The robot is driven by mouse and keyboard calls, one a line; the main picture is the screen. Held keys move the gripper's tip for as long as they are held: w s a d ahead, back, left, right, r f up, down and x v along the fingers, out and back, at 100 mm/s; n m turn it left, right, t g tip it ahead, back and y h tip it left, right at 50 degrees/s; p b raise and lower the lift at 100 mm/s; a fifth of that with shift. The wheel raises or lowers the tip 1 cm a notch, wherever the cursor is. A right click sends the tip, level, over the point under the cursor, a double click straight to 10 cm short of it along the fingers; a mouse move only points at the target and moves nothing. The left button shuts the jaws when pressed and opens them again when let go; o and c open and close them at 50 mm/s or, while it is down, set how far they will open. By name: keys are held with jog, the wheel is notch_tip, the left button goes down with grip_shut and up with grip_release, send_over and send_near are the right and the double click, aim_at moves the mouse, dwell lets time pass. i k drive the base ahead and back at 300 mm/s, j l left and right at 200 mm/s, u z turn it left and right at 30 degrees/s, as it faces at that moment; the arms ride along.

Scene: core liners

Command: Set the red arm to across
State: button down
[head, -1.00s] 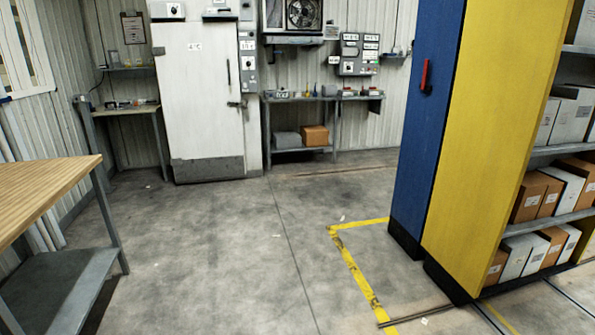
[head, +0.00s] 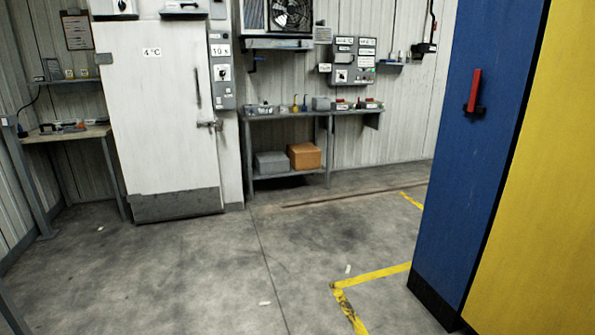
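A red arm (head: 474,90) sits on the narrow side face of the tall blue cabinet (head: 480,160) at the right. The red arm stands close to upright, tilted slightly, with a small dark mount at its lower end. My gripper is not in the head view, so I cannot see whether it is open or shut. Nothing touches the red arm.
A yellow cabinet (head: 535,200) stands right of the blue one. A white door marked 4 °C (head: 160,120) and a bench (head: 285,116) with small items stand at the back wall. Yellow floor tape (head: 370,276) runs by the blue cabinet.

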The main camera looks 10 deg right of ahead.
aim_at(471, 107)
jog(key=i, duration=2.8)
jog(key=z, duration=0.55)
